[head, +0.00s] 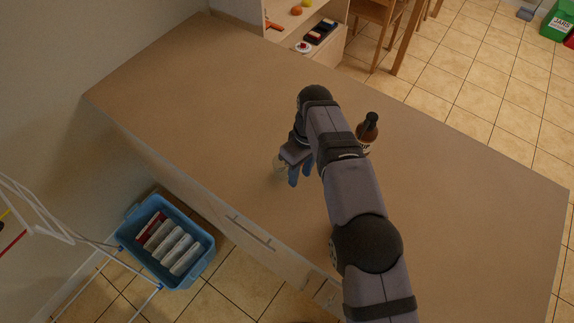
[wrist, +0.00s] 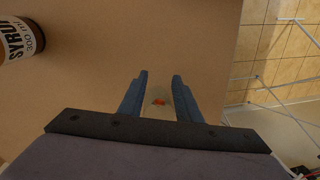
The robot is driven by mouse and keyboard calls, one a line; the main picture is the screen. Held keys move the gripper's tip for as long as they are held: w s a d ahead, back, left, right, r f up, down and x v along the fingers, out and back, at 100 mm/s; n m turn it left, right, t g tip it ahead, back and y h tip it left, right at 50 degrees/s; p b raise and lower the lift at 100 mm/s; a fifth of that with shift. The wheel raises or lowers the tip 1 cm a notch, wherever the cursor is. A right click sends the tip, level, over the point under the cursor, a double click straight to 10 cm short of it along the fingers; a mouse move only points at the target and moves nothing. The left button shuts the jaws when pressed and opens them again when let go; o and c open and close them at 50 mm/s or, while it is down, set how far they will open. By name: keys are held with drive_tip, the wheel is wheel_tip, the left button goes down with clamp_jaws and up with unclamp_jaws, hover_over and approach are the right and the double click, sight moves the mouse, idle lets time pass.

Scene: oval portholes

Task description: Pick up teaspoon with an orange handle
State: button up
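My gripper (head: 300,174) is low over the counter, and its two blue fingers stand apart in the wrist view (wrist: 160,76). Between the fingers in the wrist view is a small orange-red spot (wrist: 159,102), perhaps the end of the teaspoon's orange handle; the spoon's shape cannot be made out. It appears within a pale, see-through thing (wrist: 156,112), perhaps a glass. In the head view a faint clear glass (head: 279,164) stands just left of my gripper. No teaspoon can be picked out in the head view.
A brown syrup bottle (head: 368,132) with a dark cap stands on the counter (head: 190,85), right of my arm; its label shows in the wrist view (wrist: 20,40). The counter's left part is clear. A blue crate (head: 205,246) sits on the floor below the front edge.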

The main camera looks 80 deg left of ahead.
clamp_jaws()
drive_tip(key=shift+r, duration=0.1)
drive_tip(key=shift+a+r+b, duration=0.1)
drive_tip(key=shift+r+b, duration=0.3)
drive_tip(key=shift+r, duration=0.1)
wheel_tip(320, 180, up, 9)
drive_tip(key=shift+f, duration=0.1)
drive_tip(key=w+d+r+m+g+h+p, duration=0.1)
drive_tip(key=w+d+r+m+p, duration=0.2)
drive_tip(key=w+d, duration=0.3)
drive_tip(key=w+d+r+m+g+h+p, duration=0.1)
drive_tip(key=w+d+m, duration=0.4)
drive_tip(key=d, duration=0.8)
wheel_tip(320, 180, up, 2)
drive_tip(key=shift+w+r+g+h+p, duration=0.2)
drive_tip(key=shift+w+g+h+p, duration=0.4)
drive_tip(key=shift+p, duration=0.65)
